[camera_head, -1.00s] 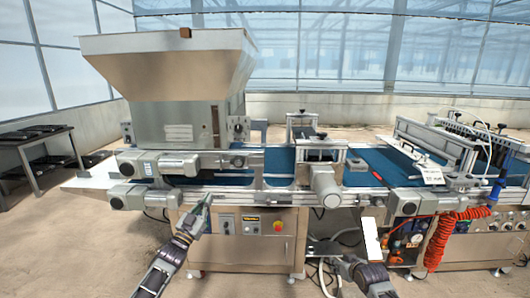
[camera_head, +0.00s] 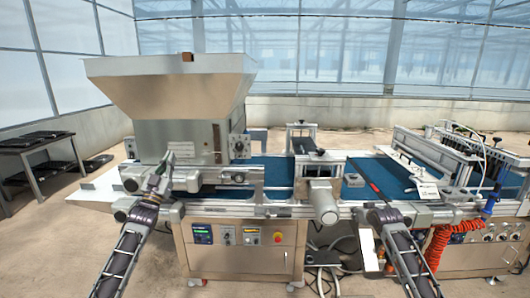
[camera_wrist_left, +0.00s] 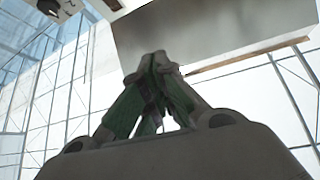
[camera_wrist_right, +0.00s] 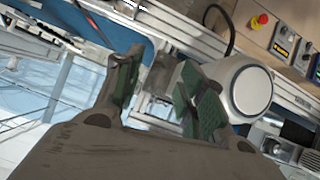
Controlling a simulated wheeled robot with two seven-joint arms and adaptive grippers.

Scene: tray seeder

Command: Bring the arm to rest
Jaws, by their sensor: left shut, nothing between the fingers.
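My left gripper (camera_head: 168,162) is raised in front of the seeder's hopper machine (camera_head: 165,95). Its green-padded fingers meet at the tips in the left wrist view (camera_wrist_left: 156,60), with nothing between them. My right gripper is beside the front edge of the machine line at the right of the head view, where its fingers are hard to make out. In the right wrist view (camera_wrist_right: 165,90) its fingers stand apart with no object held between them. A round white motor housing (camera_wrist_right: 250,90) is close beside one finger.
A blue conveyor belt (camera_head: 275,172) runs along the machine line. A control cabinet (camera_head: 245,245) stands below it, and a red coiled hose (camera_head: 438,248) hangs at the right. A dark rack with trays (camera_head: 35,155) stands far left. Floor is clear at the front left.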

